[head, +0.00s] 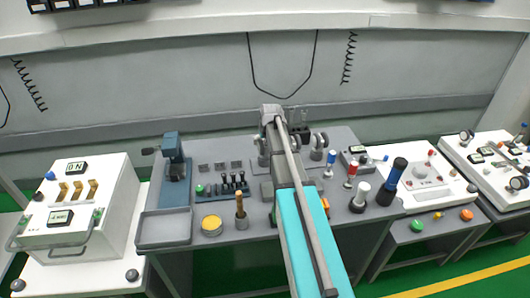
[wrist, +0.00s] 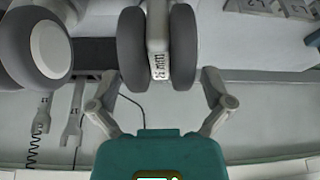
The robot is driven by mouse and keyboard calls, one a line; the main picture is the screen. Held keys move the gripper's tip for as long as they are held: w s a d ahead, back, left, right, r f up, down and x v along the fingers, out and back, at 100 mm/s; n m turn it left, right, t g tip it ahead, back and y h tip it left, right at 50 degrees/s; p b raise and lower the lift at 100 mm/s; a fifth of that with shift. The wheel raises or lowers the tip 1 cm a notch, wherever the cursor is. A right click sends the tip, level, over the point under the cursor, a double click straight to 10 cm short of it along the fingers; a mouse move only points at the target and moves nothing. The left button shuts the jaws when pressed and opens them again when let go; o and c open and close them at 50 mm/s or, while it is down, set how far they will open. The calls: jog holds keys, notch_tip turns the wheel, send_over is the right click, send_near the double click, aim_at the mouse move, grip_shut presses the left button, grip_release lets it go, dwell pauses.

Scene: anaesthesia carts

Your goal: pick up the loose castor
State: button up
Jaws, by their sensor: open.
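In the wrist view a twin-wheel castor (wrist: 130,48), with dark grey wheels and a pale centre body, sits at top centre. My gripper (wrist: 158,88) is open, its two fingers spread either side of the castor's near end; I see no clear contact. A second grey-wheeled castor (wrist: 50,48) is at the upper left. In the head view, castors show on the bench either side of my arm, one at left (head: 262,150) and one at right (head: 318,148). My arm hides my fingers there. I cannot tell which castor is the loose one.
The grey bench (head: 340,222) also holds a blue press (head: 174,165), an empty grey tray (head: 164,229), a yellow-topped tin (head: 211,225) and a blue-and-black cylinder (head: 392,180). White control boxes stand at left (head: 115,190) and right (head: 425,185). Coiled cords hang on the wall behind.

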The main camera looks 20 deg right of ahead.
jog(key=shift+b+x, duration=0.5)
jog(key=shift+x, duration=0.3)
jog(key=shift+c, duration=0.3)
jog(key=c, duration=0.9)
